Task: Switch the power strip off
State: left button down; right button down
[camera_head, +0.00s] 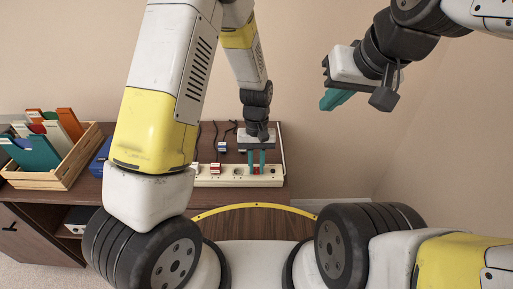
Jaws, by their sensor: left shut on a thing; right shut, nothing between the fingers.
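The white power strip (230,180) lies along the front of the dark wooden cabinet top, with plugs and dark cords in it. Its small red switch (257,170) shows near its right part. My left gripper (256,172) points down over the strip, its two teal fingertips on either side of the red switch and shut on it. Whether the switch is on or off is too small to tell. My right gripper (335,100) is shut and empty, raised in the air at the upper right, well away from the strip.
A wooden crate (62,180) with colorful folders or books stands on the cabinet top at the left. A blue object (99,158) sits beside it, partly hidden by my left arm. The wall stands close behind. The area right of the cabinet is free.

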aim_at(257, 167)
pick_arm(q)
jog(key=shift+w+g, duration=0.15)
jog(key=shift+g, duration=0.35)
jog(key=c, duration=1.3)
grip_release()
jog(key=v, duration=0.8)
